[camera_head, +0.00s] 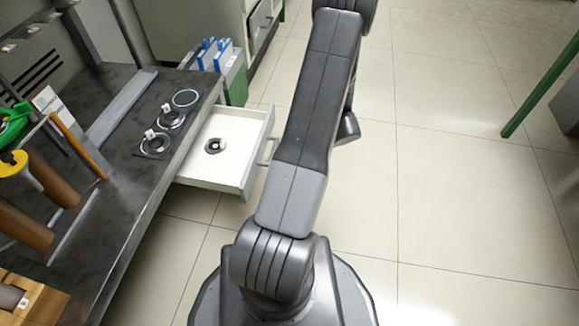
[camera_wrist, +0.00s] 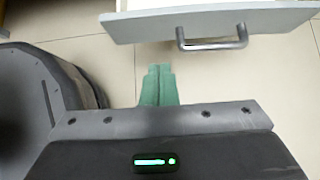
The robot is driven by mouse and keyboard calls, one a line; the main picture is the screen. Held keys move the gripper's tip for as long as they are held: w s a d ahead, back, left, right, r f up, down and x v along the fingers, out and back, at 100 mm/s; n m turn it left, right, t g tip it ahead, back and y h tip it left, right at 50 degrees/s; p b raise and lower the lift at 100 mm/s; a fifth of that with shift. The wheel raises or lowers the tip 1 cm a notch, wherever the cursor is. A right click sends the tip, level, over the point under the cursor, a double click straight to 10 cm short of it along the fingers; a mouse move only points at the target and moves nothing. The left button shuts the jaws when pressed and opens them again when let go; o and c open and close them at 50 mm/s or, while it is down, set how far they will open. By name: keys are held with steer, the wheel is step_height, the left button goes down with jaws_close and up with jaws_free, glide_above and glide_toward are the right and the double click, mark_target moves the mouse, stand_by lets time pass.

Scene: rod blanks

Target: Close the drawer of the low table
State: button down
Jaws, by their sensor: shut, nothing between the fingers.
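The low table (camera_head: 122,130) has a dark mottled top and stands at the left in the head view. Its white drawer (camera_head: 222,122) is pulled out to the right, with a grey front and a bar handle (camera_head: 268,150). A small round part (camera_head: 214,146) lies inside the drawer. In the wrist view the drawer front (camera_wrist: 270,20) crosses the top, with its metal handle (camera_wrist: 212,42) facing me. My gripper (camera_wrist: 158,68) has green fingers, shut and empty. In that picture they are below the drawer front, left of the handle, with floor visible between. The head view does not show my gripper.
Several rings (camera_head: 172,118) lie on the table top beside the drawer. A green bin with blue items (camera_head: 228,65) stands behind the drawer. A grey cabinet (camera_head: 262,25) is farther back. Tiled floor to the right is clear, up to a green post (camera_head: 540,85).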

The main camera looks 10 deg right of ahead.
mark_target(253, 165)
steer(key=b+x, duration=0.1)
steer(key=x, duration=0.3)
steer(key=a+r+b+x, duration=0.1)
steer(key=b+x, duration=0.1)
steer(key=x, duration=0.2)
steer(key=b+x, duration=0.1)
steer(key=x, duration=0.3)
steer(key=shift+w+a+r, duration=0.2)
steer(key=shift+w+a, duration=0.1)
steer(key=shift+a, duration=0.05)
steer(key=shift+w+a+r, duration=0.1)
steer(key=shift+w+a, duration=0.05)
steer(key=shift+a, duration=0.2)
